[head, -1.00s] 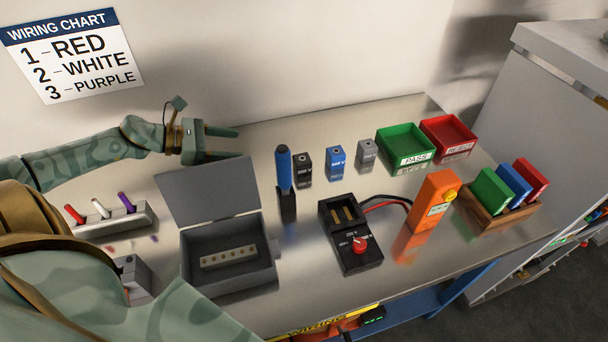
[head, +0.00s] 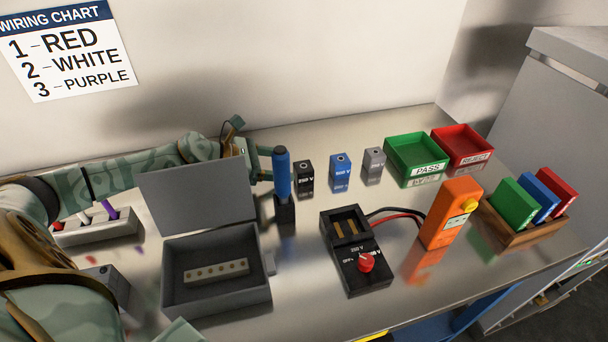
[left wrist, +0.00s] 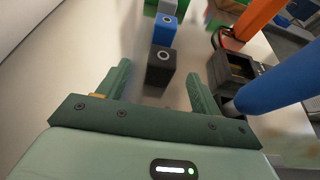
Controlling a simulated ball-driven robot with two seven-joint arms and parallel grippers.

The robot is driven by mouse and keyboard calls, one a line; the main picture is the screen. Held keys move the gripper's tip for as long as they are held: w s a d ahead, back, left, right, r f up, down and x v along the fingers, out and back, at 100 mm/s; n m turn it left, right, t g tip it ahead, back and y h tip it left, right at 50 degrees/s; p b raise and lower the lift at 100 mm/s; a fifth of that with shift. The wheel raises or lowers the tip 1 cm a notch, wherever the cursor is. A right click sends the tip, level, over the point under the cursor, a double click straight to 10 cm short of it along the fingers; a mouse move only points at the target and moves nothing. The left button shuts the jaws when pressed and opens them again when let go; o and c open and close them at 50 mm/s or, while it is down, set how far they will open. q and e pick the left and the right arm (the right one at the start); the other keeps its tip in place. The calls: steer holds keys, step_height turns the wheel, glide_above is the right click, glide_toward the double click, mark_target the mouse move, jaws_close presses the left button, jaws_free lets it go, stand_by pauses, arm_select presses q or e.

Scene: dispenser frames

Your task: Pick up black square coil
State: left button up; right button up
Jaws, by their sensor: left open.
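The black square coil (head: 304,178) stands upright on the metal bench, just right of the blue-handled screwdriver. In the left wrist view the black coil (left wrist: 161,67) is ahead, between and slightly beyond my left fingertips. My left gripper (head: 268,163) is open and empty, partly hidden behind the screwdriver and the grey box lid; its two fingers also show in the left wrist view (left wrist: 158,85). The blue coil (head: 340,172) and the grey coil (head: 373,165) stand in a row right of the black one. My right gripper is not in view.
The blue-handled screwdriver (head: 282,175) stands upright in a dark holder, close to my left gripper. The open grey box (head: 217,290) is in front, its lid (head: 198,205) raised. A black tester (head: 357,270), orange device (head: 450,215), green tray (head: 417,155) and red tray (head: 463,145) are farther right.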

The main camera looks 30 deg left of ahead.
mark_target(298, 167)
arm_select(q)
steer(key=x, duration=0.4)
steer(key=shift+d, duration=0.2)
steer(key=c, duration=1.2)
